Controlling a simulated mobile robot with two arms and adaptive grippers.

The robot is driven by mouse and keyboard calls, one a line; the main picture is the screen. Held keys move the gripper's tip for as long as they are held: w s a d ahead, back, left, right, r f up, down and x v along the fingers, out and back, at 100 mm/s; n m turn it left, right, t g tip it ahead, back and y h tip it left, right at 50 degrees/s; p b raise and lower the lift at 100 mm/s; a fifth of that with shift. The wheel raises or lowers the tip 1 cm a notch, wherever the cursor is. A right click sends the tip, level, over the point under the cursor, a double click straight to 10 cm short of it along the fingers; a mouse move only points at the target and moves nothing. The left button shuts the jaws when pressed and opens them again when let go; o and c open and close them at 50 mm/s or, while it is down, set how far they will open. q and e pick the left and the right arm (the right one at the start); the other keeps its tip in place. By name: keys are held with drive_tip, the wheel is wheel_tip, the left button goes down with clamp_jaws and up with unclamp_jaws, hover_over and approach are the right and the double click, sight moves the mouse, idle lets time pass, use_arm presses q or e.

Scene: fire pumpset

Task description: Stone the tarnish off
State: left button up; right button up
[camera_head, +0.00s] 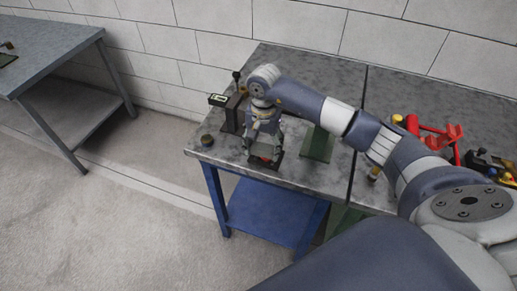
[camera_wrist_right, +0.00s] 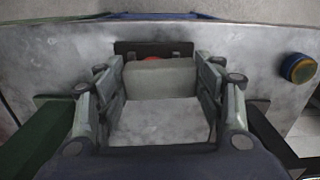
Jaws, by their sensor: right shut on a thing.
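My right gripper (camera_head: 264,150) reaches down over the left part of the metal-topped bench, and it also shows in the wrist view (camera_wrist_right: 160,85). It is shut on a grey rectangular stone (camera_wrist_right: 160,80), held crosswise between the fingers. A dark flat plate (camera_wrist_right: 124,48) lies on the bench just beyond the stone, with a red piece (camera_wrist_right: 152,58) on it. The stone partly hides the red piece, and I cannot tell whether they touch. In the head view the red piece (camera_head: 265,159) shows just under the fingertips. My left gripper is not in view.
A small round tin (camera_head: 207,140) stands near the bench's left corner. Red parts (camera_head: 440,138) lie farther right.

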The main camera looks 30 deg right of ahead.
drive_tip(key=shift+s+d+r+b, duration=0.15)
drive_tip(key=shift+d+b, duration=0.3)
drive_tip(key=shift+d, duration=0.9)
drive_tip(key=shift+d+r, duration=0.25)
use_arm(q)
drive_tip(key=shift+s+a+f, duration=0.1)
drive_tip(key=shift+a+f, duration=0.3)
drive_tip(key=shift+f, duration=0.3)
use_arm(e)
drive_tip(key=shift+d+r, duration=0.1)
drive_tip(key=shift+d+r+p, duration=0.1)
drive_tip(key=shift+r+p, duration=0.4)
drive_tip(key=shift+r, duration=0.35)
drive_tip(key=shift+d+r+p, duration=0.65)
drive_tip(key=shift+d+r, duration=0.05)
drive_tip(key=shift+r, duration=0.3)
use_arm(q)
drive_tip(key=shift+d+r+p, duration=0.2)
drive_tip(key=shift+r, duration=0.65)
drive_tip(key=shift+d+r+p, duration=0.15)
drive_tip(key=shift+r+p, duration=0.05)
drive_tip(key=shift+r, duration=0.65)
use_arm(e)
drive_tip(key=shift+a+r, duration=0.35)
drive_tip(key=shift+r, duration=0.4)
